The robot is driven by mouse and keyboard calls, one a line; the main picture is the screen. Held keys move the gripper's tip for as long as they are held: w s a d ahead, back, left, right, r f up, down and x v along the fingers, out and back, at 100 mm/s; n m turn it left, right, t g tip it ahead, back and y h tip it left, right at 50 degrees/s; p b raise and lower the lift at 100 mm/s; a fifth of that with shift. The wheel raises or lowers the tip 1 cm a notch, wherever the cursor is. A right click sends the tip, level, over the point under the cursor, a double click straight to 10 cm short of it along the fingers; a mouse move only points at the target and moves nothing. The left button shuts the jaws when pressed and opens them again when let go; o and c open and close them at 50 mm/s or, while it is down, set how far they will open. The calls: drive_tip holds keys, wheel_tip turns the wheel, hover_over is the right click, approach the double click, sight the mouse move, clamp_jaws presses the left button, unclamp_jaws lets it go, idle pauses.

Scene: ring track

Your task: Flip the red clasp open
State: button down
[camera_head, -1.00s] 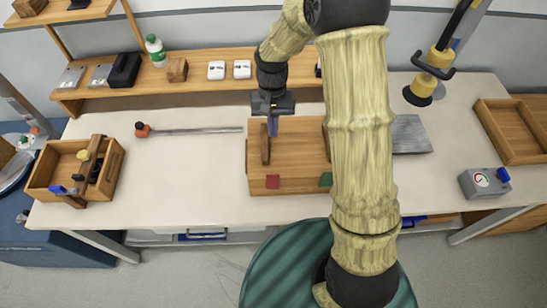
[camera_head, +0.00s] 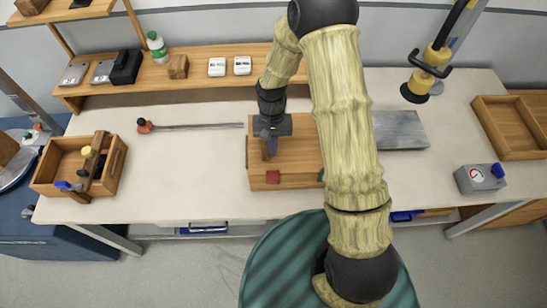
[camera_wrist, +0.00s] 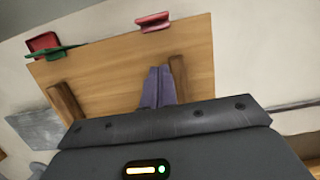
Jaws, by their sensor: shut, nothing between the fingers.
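A wooden box (camera_head: 300,152) with a flat lid sits on the table. A red clasp (camera_head: 273,177) is on the left part of its front edge; it also shows at the top of the wrist view (camera_wrist: 153,22). In the wrist view a green clasp (camera_wrist: 58,52) and another red piece (camera_wrist: 43,42) sit at the same edge, further left. My gripper (camera_head: 271,148) is shut and empty, above the left part of the lid, behind the red clasp and apart from it. Its purple fingers also show in the wrist view (camera_wrist: 158,86). My arm hides the box's right side.
Dark wooden bars (camera_wrist: 66,103) stand on the lid, one on each side of my fingers. A grey plate (camera_head: 400,130) lies right of the box. A rod with a red end (camera_head: 145,126) and an open wooden crate (camera_head: 118,160) are left. The table in front of the crate is clear.

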sight(273, 176)
drive_tip(key=shift+s+f, duration=0.25)
drive_tip(key=shift+f, duration=0.4)
drive_tip(key=s+p, duration=0.2)
drive_tip(key=s, duration=0.2)
drive_tip(key=shift+f+p, duration=0.1)
drive_tip(key=shift+p, duration=0.2)
drive_tip(key=shift+f, duration=0.15)
